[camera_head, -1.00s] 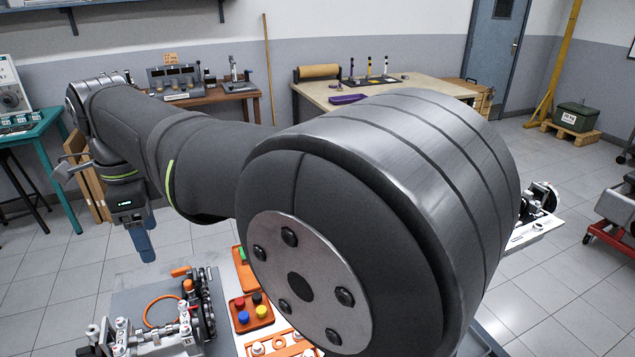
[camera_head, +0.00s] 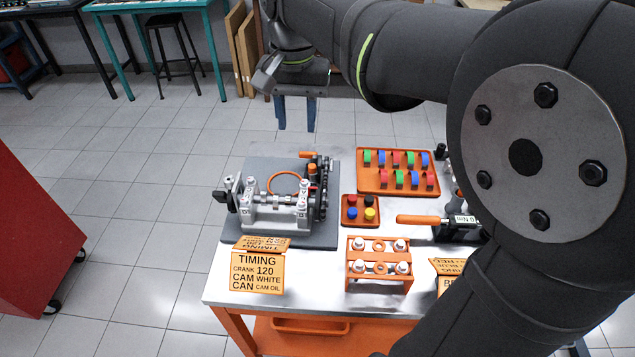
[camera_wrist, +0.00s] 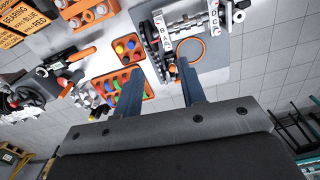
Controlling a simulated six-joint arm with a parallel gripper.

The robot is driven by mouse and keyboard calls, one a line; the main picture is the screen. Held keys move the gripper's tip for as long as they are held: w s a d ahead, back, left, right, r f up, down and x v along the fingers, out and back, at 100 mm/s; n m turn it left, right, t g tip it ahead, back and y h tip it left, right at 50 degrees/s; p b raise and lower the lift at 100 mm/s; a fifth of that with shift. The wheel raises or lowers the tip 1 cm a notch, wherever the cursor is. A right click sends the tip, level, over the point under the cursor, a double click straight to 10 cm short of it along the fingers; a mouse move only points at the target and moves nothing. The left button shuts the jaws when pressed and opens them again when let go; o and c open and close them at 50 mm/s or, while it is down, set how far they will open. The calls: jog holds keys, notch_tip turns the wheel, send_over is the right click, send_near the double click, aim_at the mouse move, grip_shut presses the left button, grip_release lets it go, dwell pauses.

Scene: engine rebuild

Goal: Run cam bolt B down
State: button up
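My gripper (camera_head: 296,118) hangs beyond the back edge of the bench, fingers pointing down. Its two blue fingers are apart with nothing between them; they also show apart in the wrist view (camera_wrist: 160,68). The engine block (camera_head: 272,218) sits on a grey mat (camera_head: 258,165) at the bench's left. Its pale caps show in the wrist view, one lettered B and A (camera_wrist: 152,40), another D and C (camera_wrist: 213,14). Which bolt is cam bolt B, and how deep it sits, is too small to tell. A tool with an orange handle (camera_head: 418,220) and an "0 N m" readout lies at right, partly hidden by my arm.
An orange rack (camera_head: 378,285) holds several white-topped parts at the front. A tray (camera_head: 372,183) of coloured pieces and a small tray (camera_head: 352,222) with coloured caps stand mid-bench. A timing card (camera_head: 258,273) stands at the front left. A red cabinet (camera_head: 35,240) stands left.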

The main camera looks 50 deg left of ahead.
aim_at(301, 202)
notch_tip(301, 202, down, 22)
jog(key=n, duration=2.6)
jog(key=shift+s+r+n, duration=0.15)
jog(key=shift+n, duration=0.25)
grip_shut()
